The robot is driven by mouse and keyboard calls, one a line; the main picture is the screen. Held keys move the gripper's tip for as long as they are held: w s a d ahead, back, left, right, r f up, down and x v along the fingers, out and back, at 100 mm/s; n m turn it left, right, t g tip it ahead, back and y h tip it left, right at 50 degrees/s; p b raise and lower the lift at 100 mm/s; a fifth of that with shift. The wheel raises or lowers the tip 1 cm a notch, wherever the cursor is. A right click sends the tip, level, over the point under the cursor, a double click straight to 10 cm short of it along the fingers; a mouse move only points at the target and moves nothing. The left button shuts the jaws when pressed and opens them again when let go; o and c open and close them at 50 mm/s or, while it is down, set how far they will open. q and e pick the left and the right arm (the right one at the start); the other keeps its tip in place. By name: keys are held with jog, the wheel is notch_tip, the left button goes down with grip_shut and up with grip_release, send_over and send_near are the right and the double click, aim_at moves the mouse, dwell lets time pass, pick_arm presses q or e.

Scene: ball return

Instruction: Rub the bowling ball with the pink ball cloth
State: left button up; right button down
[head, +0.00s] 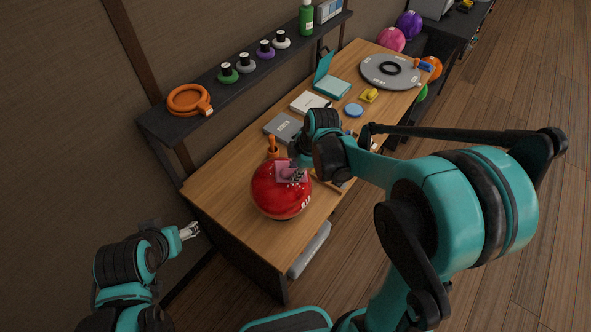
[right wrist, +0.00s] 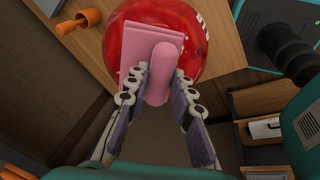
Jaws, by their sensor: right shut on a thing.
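The red bowling ball (head: 276,196) sits on the near end of the wooden table. The pink ball cloth (head: 289,169) is at the ball's upper right side; it shows in the right wrist view as a flat pink pad (right wrist: 141,42) with a rounded pink grip (right wrist: 159,75). My right gripper (right wrist: 158,82) is shut on the grip, one finger on each side. The pad overlaps the ball (right wrist: 188,17) in both views and looks to be against it; I cannot tell how firmly. My left gripper (head: 190,231) is empty, left of the table, its finger gap too small to judge.
A grey box (head: 283,127), a white box (head: 310,103) and a yellow object (head: 368,95) lie farther along the table (head: 222,181). A dark shelf (head: 230,87) runs along the wall.

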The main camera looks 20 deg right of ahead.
jog(key=shift+w+f, duration=0.1)
jog(key=shift+f, duration=0.2)
jog(key=shift+a, duration=0.1)
